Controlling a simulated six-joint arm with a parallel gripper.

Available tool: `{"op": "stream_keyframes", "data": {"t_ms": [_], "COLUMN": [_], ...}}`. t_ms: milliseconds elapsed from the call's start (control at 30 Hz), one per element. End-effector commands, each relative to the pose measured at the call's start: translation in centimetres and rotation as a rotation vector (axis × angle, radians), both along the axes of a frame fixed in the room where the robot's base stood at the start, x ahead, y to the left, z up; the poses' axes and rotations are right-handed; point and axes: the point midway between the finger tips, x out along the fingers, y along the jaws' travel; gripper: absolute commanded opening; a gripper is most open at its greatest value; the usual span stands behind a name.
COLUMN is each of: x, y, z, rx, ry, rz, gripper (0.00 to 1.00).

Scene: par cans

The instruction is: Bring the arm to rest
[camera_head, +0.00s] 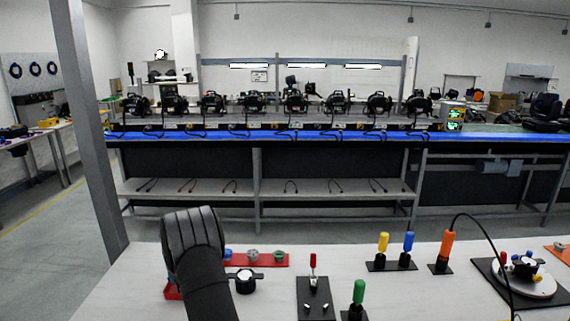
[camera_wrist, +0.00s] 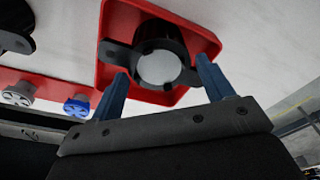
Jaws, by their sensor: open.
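In the wrist view, my gripper (camera_wrist: 161,66) is open, with its two blue fingers apart. A black par can (camera_wrist: 160,55) with a pale round face and side tabs sits on a red square tray (camera_wrist: 215,45). It lies between and just beyond the fingertips; I cannot tell whether they touch it. In the head view, my dark arm covers most of that tray (camera_head: 171,292), and my gripper is hidden behind it. Another black can (camera_head: 245,282) with a white top stands on the table right of my arm.
A red strip (camera_head: 272,260) with blue and grey round parts lies behind that can. Red, green, yellow, blue and orange-handled tools stand on black bases to the right. A round white fixture (camera_head: 525,284) with a cable is at far right. White table (camera_head: 340,262) is bare between them.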

Motion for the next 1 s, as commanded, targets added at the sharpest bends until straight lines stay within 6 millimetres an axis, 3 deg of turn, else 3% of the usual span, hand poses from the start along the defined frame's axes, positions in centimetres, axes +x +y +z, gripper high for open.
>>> {"op": "stream_keyframes", "data": {"t_ms": [200,567,667,867,900,1000], "x": [0.0,0.0,0.0,-0.1,0.0,-0.2], "y": [0.0,0.0,0.0,-0.1,-0.1,-0.2], "z": [1.1,0.9,0.1,-3.3,-1.7,0.5], "rx": [-0.001,-0.001,-0.001,-0.002,0.002,0.002], "ry": [0.001,0.001,0.002,0.004,-0.004,-0.004], "rz": [0.000,0.000,0.000,0.000,0.000,0.000], "gripper": [0.74,0.74,0.74,0.74,0.74,0.74]}}
